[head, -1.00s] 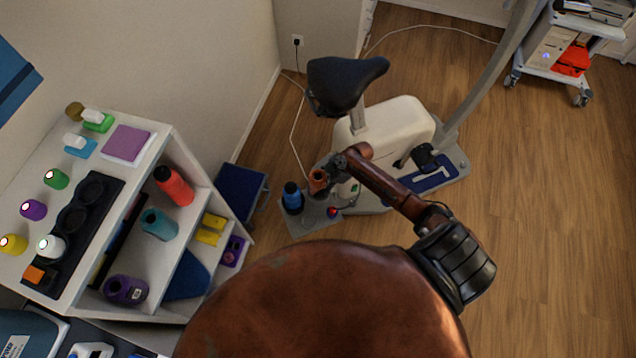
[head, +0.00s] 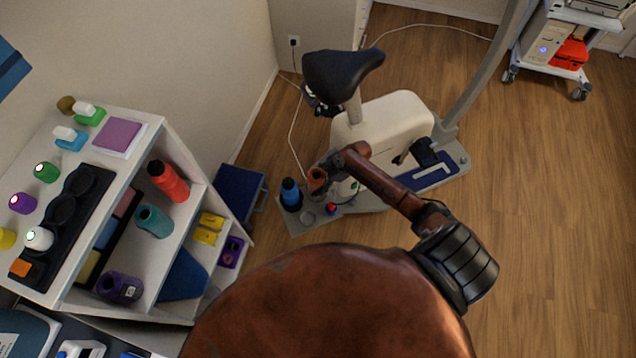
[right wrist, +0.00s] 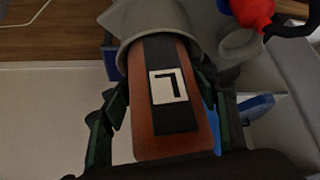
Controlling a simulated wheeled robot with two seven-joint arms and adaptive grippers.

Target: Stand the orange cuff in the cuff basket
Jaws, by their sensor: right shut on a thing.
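The orange cuff (head: 317,179) stands in the middle of the head view, on the grey stand at the foot of the exercise bike. It also shows in the right wrist view (right wrist: 143,142), with a black strap and a white label marked L. My right gripper (head: 332,172) is shut on it, with a dark green finger on each side. The cuff's far end sits in a grey round holder (right wrist: 202,18); how deep is hidden. I cannot pick out the cuff basket with certainty. My left gripper is not in view.
A blue bottle (head: 290,193) stands left of the cuff, and a red knob (head: 330,208) is in front of it. The exercise bike (head: 385,127) stands close behind. A white shelf (head: 150,255) with bottles is at the left.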

